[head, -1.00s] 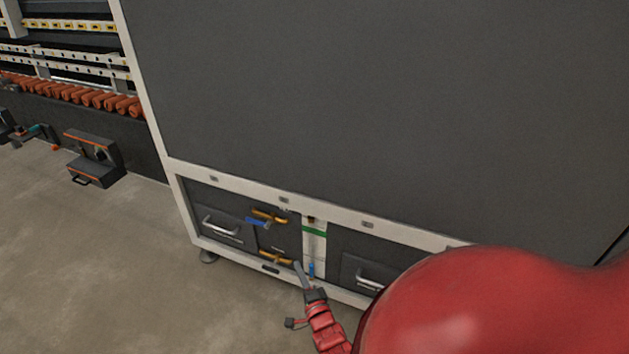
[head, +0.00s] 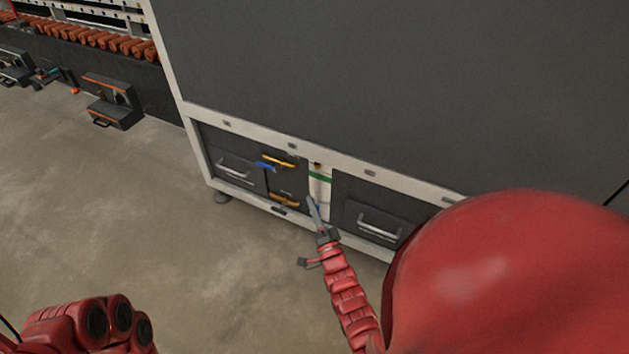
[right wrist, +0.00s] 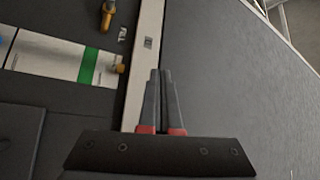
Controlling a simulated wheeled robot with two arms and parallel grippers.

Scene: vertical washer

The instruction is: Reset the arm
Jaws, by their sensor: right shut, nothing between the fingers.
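My right arm (head: 345,290) is red and reaches toward the lower front of a large dark grey cabinet with a pale frame (head: 400,90). My right gripper (head: 312,205) is in front of the panel with the green stripe. In the right wrist view its two grey fingers (right wrist: 161,95) are together with nothing between them, over the pale frame and grey panel. Part of my left arm (head: 85,325) shows at the bottom left; its gripper is out of view.
The cabinet front has silver drawer handles (head: 378,227), yellow handles (head: 278,161), a blue lever (head: 266,167) and a white strip with a green band (head: 320,176). A dark box (head: 112,100) stands on the floor at left. The concrete floor (head: 130,210) is clear there.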

